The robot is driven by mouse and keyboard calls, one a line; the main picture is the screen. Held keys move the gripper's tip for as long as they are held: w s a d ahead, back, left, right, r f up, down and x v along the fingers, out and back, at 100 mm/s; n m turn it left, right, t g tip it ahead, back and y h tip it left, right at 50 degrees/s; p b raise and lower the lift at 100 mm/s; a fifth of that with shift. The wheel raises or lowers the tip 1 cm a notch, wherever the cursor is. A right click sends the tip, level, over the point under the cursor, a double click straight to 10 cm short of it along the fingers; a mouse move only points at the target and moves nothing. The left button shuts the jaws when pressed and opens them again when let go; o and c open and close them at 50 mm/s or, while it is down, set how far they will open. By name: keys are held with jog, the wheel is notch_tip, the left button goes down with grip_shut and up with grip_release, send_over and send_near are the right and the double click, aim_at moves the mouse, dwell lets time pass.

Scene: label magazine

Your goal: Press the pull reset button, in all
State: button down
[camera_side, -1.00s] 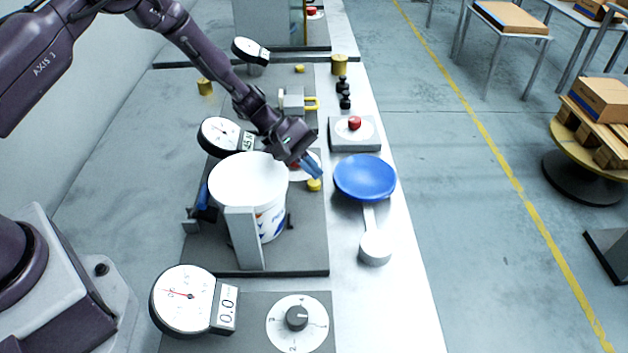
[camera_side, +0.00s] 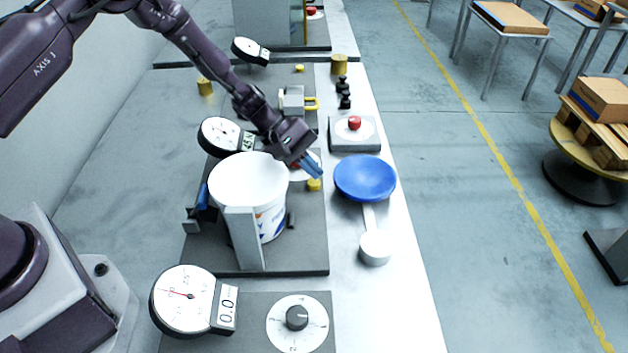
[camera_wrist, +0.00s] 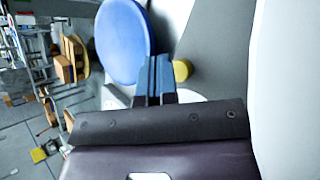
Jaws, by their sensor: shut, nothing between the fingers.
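A small yellow button (camera_side: 314,184) sits on the grey plate beside the white bucket (camera_side: 248,182). No label on it can be read, so I cannot tell if it is the pull reset button. My gripper (camera_side: 313,168) has blue fingers, shut and empty, just above and behind this button in the side view. In the wrist view my fingers (camera_wrist: 156,68) lie just left of the yellow button (camera_wrist: 182,70), and I see no clear contact. A white disc with a red part is partly hidden behind my gripper.
A blue dish (camera_side: 365,177) stands close to the right of my fingers. A box with a red button (camera_side: 354,123) is behind it. A rotary knob (camera_side: 297,317) is at the front.

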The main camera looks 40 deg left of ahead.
aim_at(311, 183)
jog(key=shift+f, duration=0.1)
jog(key=shift+f, duration=0.3)
jog(key=shift+f, duration=0.6)
dwell(0.8)
jog(key=shift+r, duration=0.95)
jog(key=shift+r, duration=2.55)
